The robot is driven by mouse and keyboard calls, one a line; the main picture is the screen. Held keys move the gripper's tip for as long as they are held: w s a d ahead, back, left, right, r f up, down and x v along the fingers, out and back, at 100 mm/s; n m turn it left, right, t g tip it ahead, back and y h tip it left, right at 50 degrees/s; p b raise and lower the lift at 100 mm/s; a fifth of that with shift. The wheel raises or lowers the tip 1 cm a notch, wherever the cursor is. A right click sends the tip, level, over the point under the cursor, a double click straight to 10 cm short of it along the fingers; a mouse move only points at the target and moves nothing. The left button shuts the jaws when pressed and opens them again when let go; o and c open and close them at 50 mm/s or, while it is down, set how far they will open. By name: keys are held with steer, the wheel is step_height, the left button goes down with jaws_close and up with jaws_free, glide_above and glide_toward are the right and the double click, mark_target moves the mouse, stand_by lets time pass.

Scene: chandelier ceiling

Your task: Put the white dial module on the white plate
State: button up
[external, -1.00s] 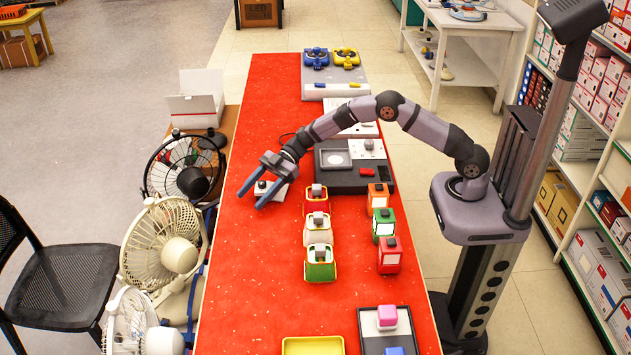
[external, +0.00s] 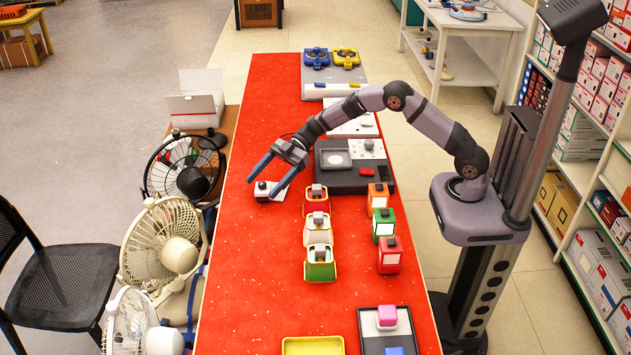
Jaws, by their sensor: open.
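In this view the fingertips appear on either side of the block. I cannot tell how high they are above it or whether they touch it.
To the right is a dark tray (external: 350,184) with a grey square, a white block and a red piece. Several toy-like cars (external: 318,230) and coloured blocks (external: 388,255) stand in the middle. Fans (external: 165,240) stand beside the table's left edge.

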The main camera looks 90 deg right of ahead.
steer(key=v, duration=0.6)
steer(key=shift+s+d+r, duration=0.15)
steer(key=shift+s+d, duration=0.05)
step_height(320, 180, up, 17)
steer(key=w+d+m+t+h+p, duration=0.1)
steer(key=m+t+h+p, duration=0.2)
steer(key=m+h+p, duration=0.8)
steer(key=s+a+r+g+p, duration=0.1)
steer(key=s+a+g+p, duration=0.2)
steer(key=s, duration=0.9)
steer(key=s+a+r+n+g+y+p, duration=0.1)
steer(key=s+a+g+p, duration=0.3)
steer(key=s+p, duration=0.4)
steer(key=s+a+r+g+p, duration=0.1)
steer(key=s+a+g+p, duration=0.2)
steer(key=s, duration=1.3)
steer(key=g+p, duration=0.2)
steer(key=p, duration=0.1)
steer(key=shift+s+a+n+p, duration=0.25)
steer(key=shift+s+n+p, duration=0.1)
steer(key=shift+s+n, duration=0.05)
